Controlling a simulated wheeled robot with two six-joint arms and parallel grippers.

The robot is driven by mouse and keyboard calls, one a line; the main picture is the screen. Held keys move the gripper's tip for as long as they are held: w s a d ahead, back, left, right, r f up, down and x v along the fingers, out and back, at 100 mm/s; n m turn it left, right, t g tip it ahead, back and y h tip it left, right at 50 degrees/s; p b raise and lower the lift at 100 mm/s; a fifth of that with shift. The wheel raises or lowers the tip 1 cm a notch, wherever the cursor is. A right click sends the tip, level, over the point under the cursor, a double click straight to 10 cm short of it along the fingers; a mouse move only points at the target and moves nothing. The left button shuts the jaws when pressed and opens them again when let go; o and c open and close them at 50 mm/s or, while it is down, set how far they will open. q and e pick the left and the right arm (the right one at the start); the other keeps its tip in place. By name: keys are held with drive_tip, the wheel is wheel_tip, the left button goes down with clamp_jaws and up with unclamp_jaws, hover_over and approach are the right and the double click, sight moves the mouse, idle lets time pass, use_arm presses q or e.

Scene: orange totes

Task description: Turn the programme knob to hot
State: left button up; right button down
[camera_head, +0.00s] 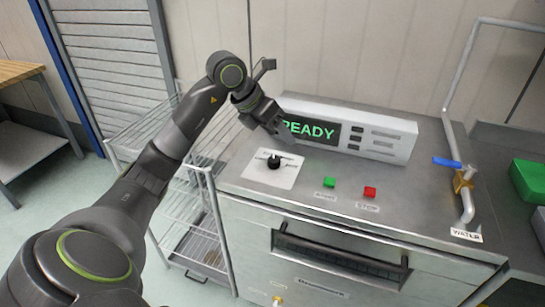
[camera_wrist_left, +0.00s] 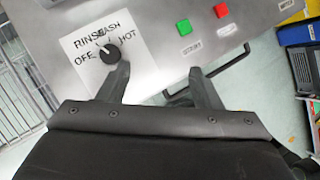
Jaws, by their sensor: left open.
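The programme knob (camera_head: 273,161) is a small black dial on a white plate (camera_head: 287,176) at the machine top's left. In the left wrist view the knob (camera_wrist_left: 109,54) is ringed by the labels OFF, RINSE, WASH and HOT. HOT is at its right. A pale mark shows at the knob's upper left, but its exact setting is hard to read. My left gripper (camera_head: 279,133) is above and behind the knob in the head view. Its fingers (camera_wrist_left: 160,84) are spread and empty, the left fingertip close to the knob. Contact cannot be told. My right gripper is not in view.
A display box (camera_head: 397,133) reading READY stands behind the knob, close to my left gripper. A green button (camera_head: 329,182) and a red STOP button (camera_head: 370,192) are to the right. A pipe with a blue-handled valve (camera_head: 447,161) rises further right. A wire rack (camera_head: 198,215) stands left.

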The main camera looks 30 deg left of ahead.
use_arm(q)
drive_tip(key=s+a+r+n+y, duration=0.1)
drive_tip(key=a+r+y, duration=0.15)
drive_tip(key=a, duration=0.35)
drive_tip(key=b, duration=1)
hover_over(274, 159)
drive_tip(key=s, duration=0.3)
drive_tip(key=shift+g+y, duration=0.25)
drive_tip(key=shift+g, duration=0.15)
drive_tip(key=f, duration=1.1)
drive_tip(key=shift+w+a, duration=0.1)
drive_tip(key=shift+a, duration=0.15)
drive_tip(key=x, duration=0.4)
drive_tip(key=shift+w+f, duration=0.15)
drive_tip(key=shift+f, duration=0.1)
drive_tip(key=shift+w+f, duration=0.2)
drive_tip(key=shift+f, duration=0.2)
drive_tip(key=c, duration=1)
